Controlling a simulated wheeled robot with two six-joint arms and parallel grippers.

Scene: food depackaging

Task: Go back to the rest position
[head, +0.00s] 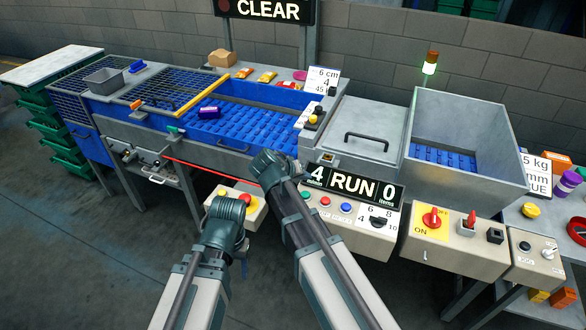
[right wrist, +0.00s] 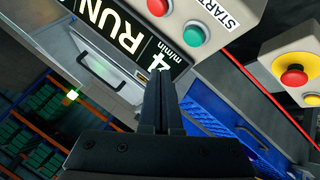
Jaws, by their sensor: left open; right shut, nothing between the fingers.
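In the head view my left gripper (head: 224,205) is low in the middle, in front of the machine near the emergency stop box. Its fingers are mostly hidden by its own wrist. My right gripper (head: 268,163) reaches further up, in front of the machine's front edge, left of the RUN display (head: 352,187). In the right wrist view its black fingers (right wrist: 160,78) are shut together with nothing between them. They overlap the lower edge of the RUN display in that view, and contact cannot be told.
A blue conveyor (head: 245,127) carries a purple pack (head: 208,112). A control panel (head: 350,213) and a switch box (head: 455,240) jut out at right. The floor at left (head: 70,250) is clear.

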